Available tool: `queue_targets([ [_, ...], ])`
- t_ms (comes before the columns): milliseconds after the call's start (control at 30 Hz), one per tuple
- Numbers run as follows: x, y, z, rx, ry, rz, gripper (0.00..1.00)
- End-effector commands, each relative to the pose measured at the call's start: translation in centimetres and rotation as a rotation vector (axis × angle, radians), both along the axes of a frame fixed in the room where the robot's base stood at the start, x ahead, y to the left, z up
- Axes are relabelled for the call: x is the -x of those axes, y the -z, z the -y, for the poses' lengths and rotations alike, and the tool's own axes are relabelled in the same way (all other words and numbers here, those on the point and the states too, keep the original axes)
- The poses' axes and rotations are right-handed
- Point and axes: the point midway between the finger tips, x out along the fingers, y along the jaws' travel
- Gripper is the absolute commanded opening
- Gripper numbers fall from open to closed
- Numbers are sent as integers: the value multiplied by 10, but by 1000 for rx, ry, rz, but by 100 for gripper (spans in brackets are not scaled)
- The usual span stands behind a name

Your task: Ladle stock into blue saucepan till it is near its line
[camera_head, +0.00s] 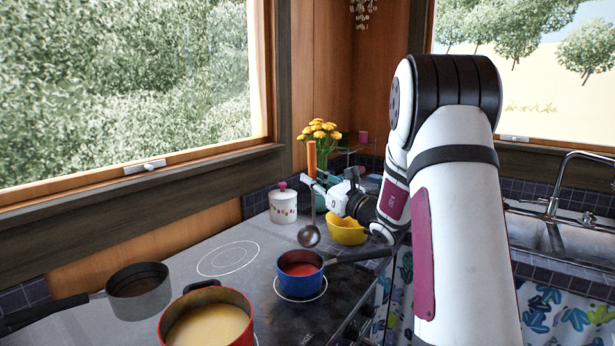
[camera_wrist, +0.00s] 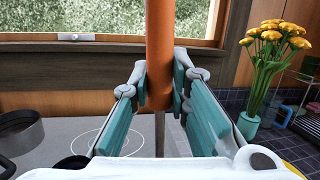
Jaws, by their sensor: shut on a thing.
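My gripper (camera_head: 318,183) is shut on the orange handle of the ladle (camera_head: 309,236). In the wrist view its teal fingers (camera_wrist: 161,88) close around the handle (camera_wrist: 160,40). The ladle hangs upright, its steel bowl just above and behind the blue saucepan (camera_head: 301,285); whether it holds stock I cannot tell. The saucepan stands on a burner ring, its dark handle pointing right. Its inside looks red; I cannot make out a line or a clear liquid level. The red pot (camera_head: 250,306) at the bottom edge holds pale yellow stock (camera_head: 207,328).
A grey pan (camera_head: 141,300) stands at the left of the hob. A white lidded jar (camera_head: 284,206) and a yellow bowl (camera_head: 346,231) stand behind the saucepan, with yellow flowers (camera_head: 319,131) farther back. An empty burner ring (camera_head: 228,258) lies between the pans.

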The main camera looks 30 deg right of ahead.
Motion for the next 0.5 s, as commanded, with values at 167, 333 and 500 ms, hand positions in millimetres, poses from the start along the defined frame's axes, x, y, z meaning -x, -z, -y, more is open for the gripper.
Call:
queue_targets([
  [167, -7, -2, 24, -130, 2, -46, 0],
  [333, -15, -1, 45, -260, 3, -94, 0],
  [500, -21, -3, 64, -394, 1, -141, 0],
])
